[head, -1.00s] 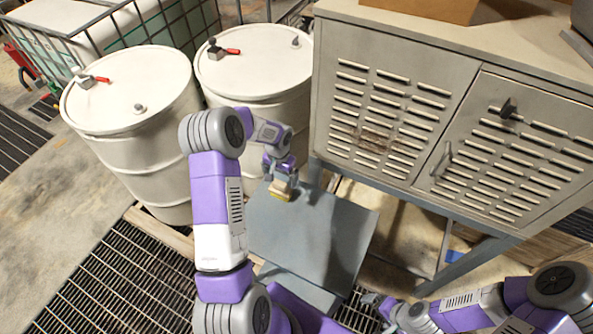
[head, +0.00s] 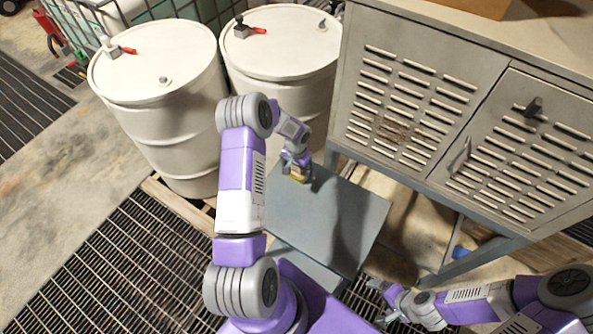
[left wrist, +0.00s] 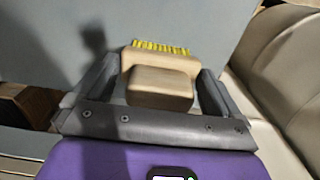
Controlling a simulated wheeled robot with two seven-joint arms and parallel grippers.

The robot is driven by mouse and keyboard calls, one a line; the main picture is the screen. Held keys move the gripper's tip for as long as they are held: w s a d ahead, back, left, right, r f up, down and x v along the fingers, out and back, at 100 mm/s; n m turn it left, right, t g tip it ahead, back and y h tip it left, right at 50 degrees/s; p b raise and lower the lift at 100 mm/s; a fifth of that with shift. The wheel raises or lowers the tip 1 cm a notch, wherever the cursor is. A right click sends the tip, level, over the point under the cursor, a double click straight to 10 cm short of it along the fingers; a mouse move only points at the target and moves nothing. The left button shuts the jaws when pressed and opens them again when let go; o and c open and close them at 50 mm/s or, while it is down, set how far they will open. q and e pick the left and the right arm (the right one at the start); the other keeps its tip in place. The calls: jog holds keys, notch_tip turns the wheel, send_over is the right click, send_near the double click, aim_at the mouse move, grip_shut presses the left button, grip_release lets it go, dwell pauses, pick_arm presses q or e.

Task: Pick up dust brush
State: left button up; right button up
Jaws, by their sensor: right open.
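The dust brush (left wrist: 160,85) has a pale wooden body and yellow bristles. In the left wrist view it lies between the two fingers of my left gripper (left wrist: 160,78), with the bristles pointing away from my wrist. In the head view my left gripper (head: 297,170) is low over the grey platform, and the brush shows small there (head: 298,178), partly hidden by the gripper. My right gripper (head: 378,302) is open and empty at the lower right.
The brush is at the far end of the grey platform (head: 335,222). White drums (head: 160,65) stand behind and left. A louvred metal cabinet (head: 425,90) on legs stands to the right. Floor grating (head: 120,260) lies at the left.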

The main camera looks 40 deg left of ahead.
pick_arm(q)
jog(key=c, duration=0.7)
jog(key=shift+r, duration=0.15)
notch_tip(320, 180, up, 10)
jog(key=shift+f+b, duration=0.1)
jog(key=shift+b, duration=0.4)
